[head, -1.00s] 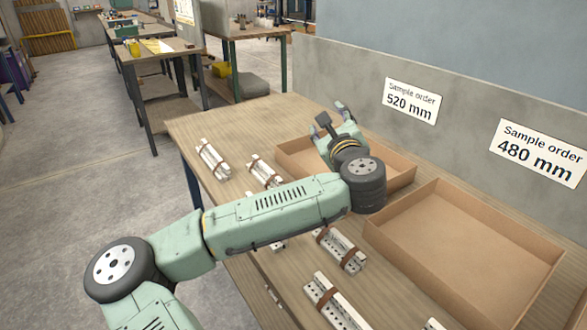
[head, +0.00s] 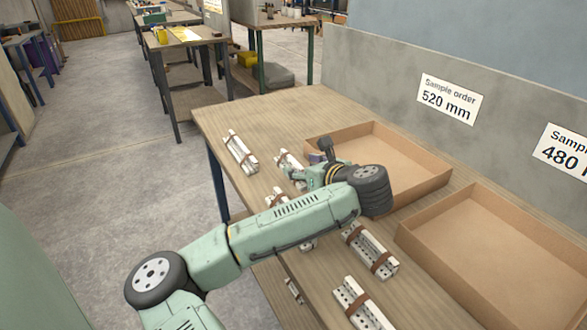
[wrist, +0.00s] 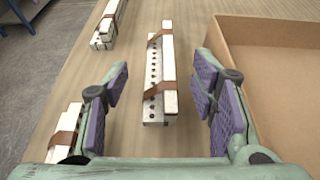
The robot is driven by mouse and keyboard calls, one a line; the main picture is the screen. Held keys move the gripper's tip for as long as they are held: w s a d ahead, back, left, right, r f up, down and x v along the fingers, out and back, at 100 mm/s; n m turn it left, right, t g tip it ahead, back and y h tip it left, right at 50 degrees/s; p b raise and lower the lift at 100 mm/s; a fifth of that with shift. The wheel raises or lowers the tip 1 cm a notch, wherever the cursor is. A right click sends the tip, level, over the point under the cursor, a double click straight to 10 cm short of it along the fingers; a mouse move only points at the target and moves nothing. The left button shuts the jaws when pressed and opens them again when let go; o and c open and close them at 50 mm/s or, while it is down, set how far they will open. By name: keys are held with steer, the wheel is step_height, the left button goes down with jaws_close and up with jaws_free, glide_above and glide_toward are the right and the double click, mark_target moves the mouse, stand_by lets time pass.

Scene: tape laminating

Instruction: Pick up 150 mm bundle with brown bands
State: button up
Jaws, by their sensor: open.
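Several white bundles of perforated strips with brown bands lie on the wooden table. One bundle (wrist: 154,85) lies lengthwise ahead of my gripper (wrist: 161,82), between its open fingers in the wrist view. It appears below and beyond the fingertips, with no visible contact. The same bundle seems to be the one (head: 285,158) partly covered by my gripper (head: 304,166) in the head view. Another bundle (wrist: 108,25) lies farther up and left; it also seems to show in the head view (head: 241,152). A third (wrist: 67,132) is partly hidden by the left finger. I cannot read any bundle's length.
A cardboard tray (head: 420,160) under a "520 mm" sign (head: 448,99) lies right of my gripper. A second empty tray (head: 490,250) is nearer. More bundles (head: 370,250) lie in front of my arm. Bare table (head: 265,110) shows at the far left.

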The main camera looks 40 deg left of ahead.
mark_target(294, 164)
steer(key=p+x, duration=0.1)
steer(key=x, duration=0.3)
steer(key=shift+w+a+f, duration=0.1)
steer(key=shift+a, duration=0.3)
jaws_close()
stand_by(0.5)
